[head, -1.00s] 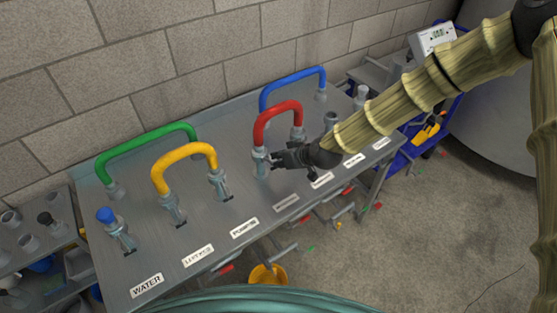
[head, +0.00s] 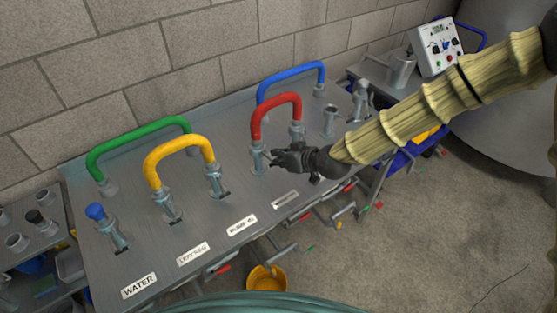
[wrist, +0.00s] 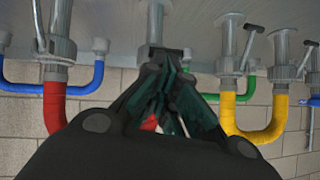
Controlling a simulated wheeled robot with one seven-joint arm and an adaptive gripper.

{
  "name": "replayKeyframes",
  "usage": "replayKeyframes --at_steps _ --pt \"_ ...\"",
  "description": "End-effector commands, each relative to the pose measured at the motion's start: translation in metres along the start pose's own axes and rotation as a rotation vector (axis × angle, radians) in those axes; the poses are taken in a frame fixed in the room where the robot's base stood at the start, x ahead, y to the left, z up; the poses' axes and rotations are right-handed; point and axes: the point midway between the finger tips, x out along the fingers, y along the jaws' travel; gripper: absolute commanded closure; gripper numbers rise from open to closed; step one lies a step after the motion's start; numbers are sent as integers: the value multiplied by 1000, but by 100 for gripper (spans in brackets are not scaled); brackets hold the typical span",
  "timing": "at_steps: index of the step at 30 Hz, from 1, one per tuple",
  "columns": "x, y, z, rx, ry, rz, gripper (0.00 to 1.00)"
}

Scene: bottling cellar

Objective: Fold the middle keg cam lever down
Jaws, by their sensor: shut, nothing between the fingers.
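The red hose (head: 276,101) arches between two metal couplings on the steel panel. Its left coupling (head: 258,160) lines up with the fourth label (head: 285,199), whose text is too blurred to read. My gripper (head: 276,158) is shut and empty, its fingertips close against the right side of that coupling. In the wrist view the shut fingers (wrist: 170,95) lie in front of the central coupling (wrist: 155,25). They hide most of its cam lever, so I cannot tell the lever's angle or whether they touch it.
A yellow hose (head: 180,141), a green hose (head: 140,135) and a blue hose (head: 290,74) arch over the panel (head: 140,240). A blue-capped coupling (head: 97,212) stands at left. Levers on the yellow hose's couplings (wrist: 248,45) stick out. A yellow bucket (head: 266,282) is below.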

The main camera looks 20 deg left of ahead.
Motion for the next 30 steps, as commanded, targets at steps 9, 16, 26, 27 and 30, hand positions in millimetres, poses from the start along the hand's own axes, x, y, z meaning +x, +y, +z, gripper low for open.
replayKeyframes --at_steps 9,16,26,27,30 --pt "7 5 23 -18 151 -20 100" --pt "11 6 34 -35 261 -36 100" --pt "18 10 47 -57 422 -58 100" --pt "18 10 49 -59 443 -60 100" --pt "21 10 53 -67 492 -68 100"
